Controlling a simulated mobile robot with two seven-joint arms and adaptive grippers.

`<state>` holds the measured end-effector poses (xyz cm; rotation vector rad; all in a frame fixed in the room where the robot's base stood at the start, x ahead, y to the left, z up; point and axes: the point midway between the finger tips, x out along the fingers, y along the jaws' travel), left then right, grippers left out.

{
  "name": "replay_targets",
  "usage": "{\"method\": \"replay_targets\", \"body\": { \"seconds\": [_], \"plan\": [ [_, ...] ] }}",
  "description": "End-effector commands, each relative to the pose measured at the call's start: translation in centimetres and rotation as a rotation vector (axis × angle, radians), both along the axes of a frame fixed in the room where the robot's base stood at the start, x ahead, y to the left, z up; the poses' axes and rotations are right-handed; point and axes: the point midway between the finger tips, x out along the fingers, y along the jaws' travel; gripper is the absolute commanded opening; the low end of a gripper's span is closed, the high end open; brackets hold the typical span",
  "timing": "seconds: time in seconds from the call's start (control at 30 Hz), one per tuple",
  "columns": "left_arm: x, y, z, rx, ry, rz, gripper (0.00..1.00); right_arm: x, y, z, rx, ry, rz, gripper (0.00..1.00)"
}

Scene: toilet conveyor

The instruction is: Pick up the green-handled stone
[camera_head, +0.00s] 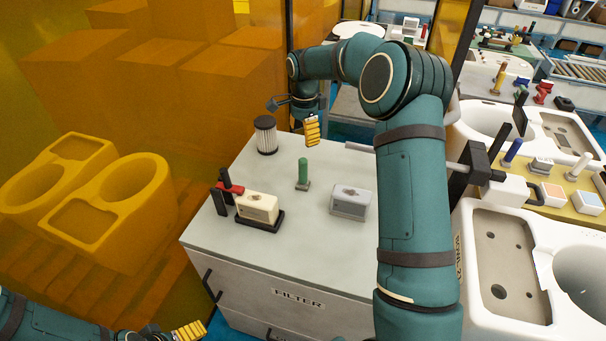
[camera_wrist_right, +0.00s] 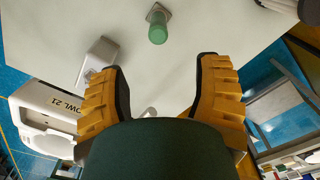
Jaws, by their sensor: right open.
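The green-handled stone (camera_head: 303,174) stands upright on the grey cabinet top, its green handle rising from a small grey base. It also shows in the right wrist view (camera_wrist_right: 158,28), beyond the fingertips and apart from them. My right gripper (camera_head: 312,132) is over the back of the cabinet, above and behind the stone. In the wrist view its yellow fingers (camera_wrist_right: 165,85) are spread wide with nothing between them. My left gripper (camera_head: 190,331) is at the bottom left, in front of the cabinet; only part of it shows and its opening is unclear.
On the cabinet top (camera_head: 240,262) are a black-and-white filter (camera_head: 265,135) at the back left, a cream block in a black holder (camera_head: 258,208) and a grey block (camera_head: 350,202). White toilet bodies (camera_head: 500,265) stand to the right. An amber panel (camera_head: 100,220) is at left.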

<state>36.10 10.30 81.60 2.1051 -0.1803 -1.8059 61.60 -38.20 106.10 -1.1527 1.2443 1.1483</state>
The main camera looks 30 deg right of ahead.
Motion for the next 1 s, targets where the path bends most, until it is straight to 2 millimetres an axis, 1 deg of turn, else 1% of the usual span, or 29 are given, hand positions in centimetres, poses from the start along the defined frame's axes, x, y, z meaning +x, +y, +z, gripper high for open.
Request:
{"method": "replay_targets", "body": {
  "seconds": [0.03, 0.1, 0.3, 0.43, 0.67, 0.77, 0.9, 1.0],
  "plan": [
    [0.0, 0.0, -0.2, 0.000, 0.001, 0.000, 0.94, -0.1, 0.0, -1.0, 0.001, 0.004, 0.000, 0.64],
    [-0.1, 0.0, -0.3, 0.000, 0.002, -0.001, 0.94, -0.1, 0.0, -2.3, 0.002, 0.005, -0.001, 0.64],
    [-0.2, 0.0, -0.7, -0.001, 0.005, -0.003, 0.94, -0.1, 0.0, -6.0, 0.002, 0.005, 0.000, 0.64],
    [-0.2, 0.0, -0.8, -0.002, 0.006, -0.004, 0.94, 0.0, 0.0, -7.4, 0.001, 0.003, 0.000, 0.64],
    [-0.3, -0.1, -0.8, -0.002, 0.007, -0.005, 0.94, -0.1, 0.1, -8.6, 0.001, 0.004, 0.000, 0.64],
    [-0.3, -0.1, -1.0, -0.002, 0.007, -0.006, 0.94, -0.1, 0.2, -9.6, 0.001, 0.003, 0.000, 0.64],
    [-0.4, -0.1, -1.1, -0.002, 0.008, -0.006, 0.94, -0.1, 0.4, -11.8, 0.002, 0.005, 0.000, 0.64],
    [-0.4, -0.1, -1.2, -0.002, 0.009, -0.007, 0.94, -0.1, 0.4, -12.9, 0.001, 0.004, 0.000, 0.64]
  ]
}}
